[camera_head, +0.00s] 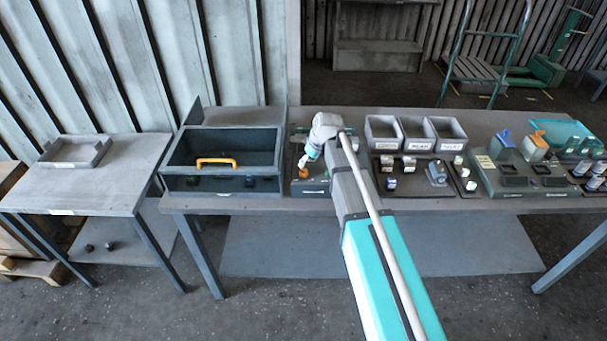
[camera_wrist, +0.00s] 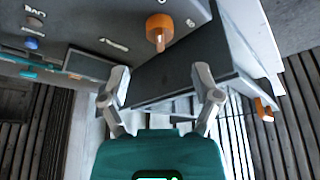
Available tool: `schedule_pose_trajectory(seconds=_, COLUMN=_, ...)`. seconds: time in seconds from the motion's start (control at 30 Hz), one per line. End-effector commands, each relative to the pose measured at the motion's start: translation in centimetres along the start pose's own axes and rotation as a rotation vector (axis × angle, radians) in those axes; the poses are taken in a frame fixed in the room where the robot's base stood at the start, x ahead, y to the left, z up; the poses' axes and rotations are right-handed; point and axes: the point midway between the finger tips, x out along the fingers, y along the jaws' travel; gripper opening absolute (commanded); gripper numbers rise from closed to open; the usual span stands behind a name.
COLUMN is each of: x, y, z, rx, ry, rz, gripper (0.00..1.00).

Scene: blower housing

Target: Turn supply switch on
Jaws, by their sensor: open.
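An orange knob (camera_wrist: 158,28), the likely supply switch, stands out from a grey control panel (camera_wrist: 100,20) in the wrist view. It also shows in the head view (camera_head: 303,173), low on the panel at the end of my arm. Small white marks sit beside it; its exact setting is not clear. My gripper (camera_wrist: 161,82) is open and empty, its two fingers spread. The knob appears beyond the fingertips, apart from them. In the head view my gripper (camera_head: 308,158) is just above the knob, and my arm hides part of the panel.
A dark open box (camera_head: 225,135) with an orange handle (camera_head: 216,161) stands left of the panel. A blue button (camera_wrist: 31,43) and a teal part (camera_wrist: 28,74) are on the panel. Grey bins (camera_head: 383,133) and small parts lie to the right. A side table (camera_head: 90,190) is at left.

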Motion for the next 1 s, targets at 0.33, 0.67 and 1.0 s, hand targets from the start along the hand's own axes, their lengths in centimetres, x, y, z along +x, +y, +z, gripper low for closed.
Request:
schedule_pose_trajectory(seconds=0.33, x=3.3, y=0.0, z=0.1, rx=0.0, ry=0.0, rz=0.0, gripper=0.81)
schedule_pose_trajectory(seconds=0.67, x=5.8, y=0.0, z=0.1, rx=0.0, ry=0.0, rz=0.0, gripper=0.81)
schedule_pose_trajectory(seconds=1.0, x=6.5, y=0.0, z=0.0, rx=0.0, ry=0.0, rz=0.0, gripper=0.81)
